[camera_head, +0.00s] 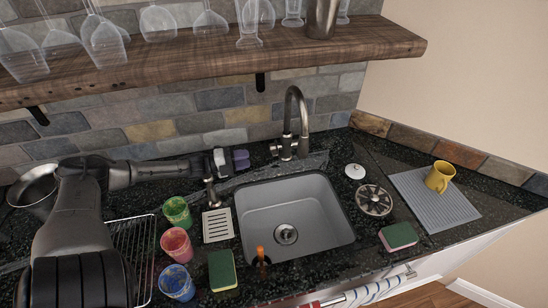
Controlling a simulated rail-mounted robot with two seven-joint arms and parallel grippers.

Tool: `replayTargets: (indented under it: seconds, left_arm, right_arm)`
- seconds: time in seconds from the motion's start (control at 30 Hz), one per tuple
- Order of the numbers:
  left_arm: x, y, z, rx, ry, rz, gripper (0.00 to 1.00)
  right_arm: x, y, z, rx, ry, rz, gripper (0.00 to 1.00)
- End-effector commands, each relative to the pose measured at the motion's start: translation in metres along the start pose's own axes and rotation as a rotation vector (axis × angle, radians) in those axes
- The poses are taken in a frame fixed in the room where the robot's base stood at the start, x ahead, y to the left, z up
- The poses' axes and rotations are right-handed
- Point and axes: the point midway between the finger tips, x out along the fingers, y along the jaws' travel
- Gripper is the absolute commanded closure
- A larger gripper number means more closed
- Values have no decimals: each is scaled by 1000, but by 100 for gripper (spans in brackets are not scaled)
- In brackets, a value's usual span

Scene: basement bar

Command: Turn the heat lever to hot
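The tap (290,125) stands upright behind the sink (245,240), a grey basin with a drain in the middle. A small side handle at the tap's lower left (275,149) looks like the heat lever; its exact setting is too small to tell. My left arm reaches in from the left, and my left gripper (241,160) is just left of this handle, with a gap that looks small. Its dark bluish fingertips show, but I cannot make out the opening between them. My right gripper is out of view.
Painted cups (176,246), a soap pump (210,193), a white slotted dish (217,225) and a sponge (222,270) stand left of the sink. A yellow mug (440,177) is on a grey mat at right. A wooden shelf (210,60) with glasses hangs above.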

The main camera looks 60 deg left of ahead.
Motion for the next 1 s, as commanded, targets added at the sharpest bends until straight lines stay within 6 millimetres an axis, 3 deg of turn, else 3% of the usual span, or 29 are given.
replayTargets:
  seconds: [0.2, 0.5, 1.0]
  left_arm:
    - [36, 2, 0, 3, 1, -4, 66]
    - [74, 2, 0, 1, 1, -5, 66]
    - [109, 1, 0, 1, 1, -1, 66]
  right_arm:
    - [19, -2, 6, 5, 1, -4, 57]
    - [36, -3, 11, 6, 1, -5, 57]
    - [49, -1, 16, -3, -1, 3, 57]
